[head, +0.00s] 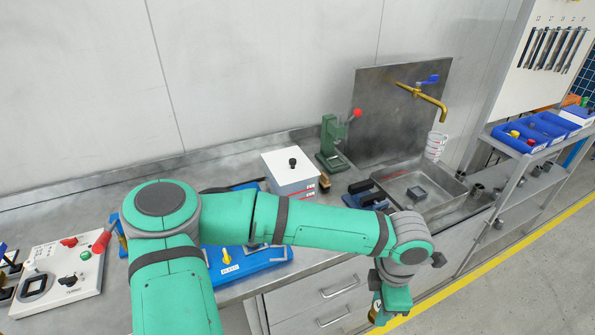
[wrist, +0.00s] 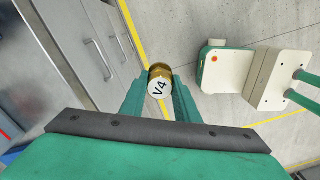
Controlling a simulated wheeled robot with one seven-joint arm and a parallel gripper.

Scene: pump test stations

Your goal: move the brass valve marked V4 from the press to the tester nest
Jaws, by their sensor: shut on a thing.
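The brass valve marked V4 (wrist: 160,84) is between the fingertips of my gripper (wrist: 160,96), its white V4 face turned toward the wrist camera. In the head view my gripper (head: 378,312) hangs low in front of the drawers, with a bit of the brass valve (head: 375,311) showing. The green press (head: 331,148) with a red knob stands at the back of the bench. At the far left a white tester panel (head: 62,280) carries a dark square-framed nest (head: 35,287) and a red-handled lever. The nest looks empty.
A white box (head: 290,172), a blue base plate (head: 262,258) partly behind my arm, and a sink (head: 425,188) with a brass tap are on the bench. Blue bins (head: 530,135) stand at right. Below my gripper is open floor with a yellow line.

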